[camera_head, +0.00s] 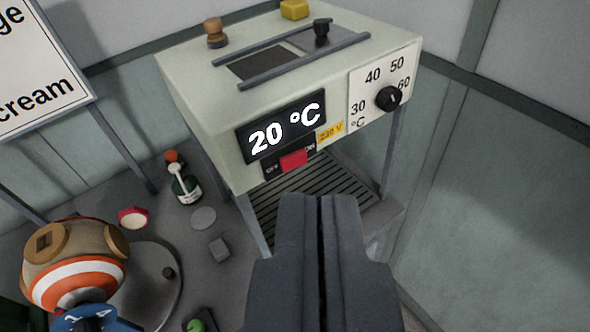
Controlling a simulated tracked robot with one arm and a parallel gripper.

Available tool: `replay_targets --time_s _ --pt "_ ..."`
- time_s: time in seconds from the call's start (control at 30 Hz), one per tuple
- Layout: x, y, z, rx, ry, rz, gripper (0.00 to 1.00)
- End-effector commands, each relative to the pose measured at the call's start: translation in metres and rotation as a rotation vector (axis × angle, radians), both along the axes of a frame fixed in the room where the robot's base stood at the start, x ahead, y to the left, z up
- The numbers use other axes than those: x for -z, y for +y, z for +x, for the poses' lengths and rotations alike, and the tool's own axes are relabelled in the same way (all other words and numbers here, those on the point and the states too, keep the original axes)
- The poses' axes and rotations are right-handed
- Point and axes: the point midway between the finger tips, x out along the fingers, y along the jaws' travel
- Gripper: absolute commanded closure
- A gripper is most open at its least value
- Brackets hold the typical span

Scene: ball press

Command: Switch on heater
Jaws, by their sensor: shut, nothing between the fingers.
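The heater (210,95) is a pale box on thin legs. Its dark display (284,126) reads 20 °C. Below the display is a red switch (293,159) on a black plate with small markings at its ends, next to a yellow 230 V label (330,132). A black dial (388,98) sits on a white temperature scale at the right of the front. My gripper (322,200) is shut and empty, with its tips below and slightly right of the red switch in the picture; I cannot tell whether it is touching anything.
On top of the heater are two dark rails, a wooden knob (215,32), a black knob (321,30) and a yellow block (294,9). A slatted grate (300,190) lies beneath. At left are a striped ball (75,282), a small bottle (186,188), a sign (40,70) and several small pieces.

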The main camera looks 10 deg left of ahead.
Motion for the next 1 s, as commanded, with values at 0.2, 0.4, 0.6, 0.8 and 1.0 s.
replay_targets --time_s 0.2,0.4,0.6,0.8,1.0 --pt "0.025 -0.009 0.049 0.032 0.157 0.244 1.0" --pt "0.059 -0.017 0.084 0.089 0.305 0.492 1.0" --pt "0.091 -0.025 0.11 0.171 0.45 0.739 1.0" --pt "0.12 -0.032 0.126 0.265 0.575 0.961 1.0" --pt "0.139 -0.036 0.133 0.331 0.646 1.099 1.0"
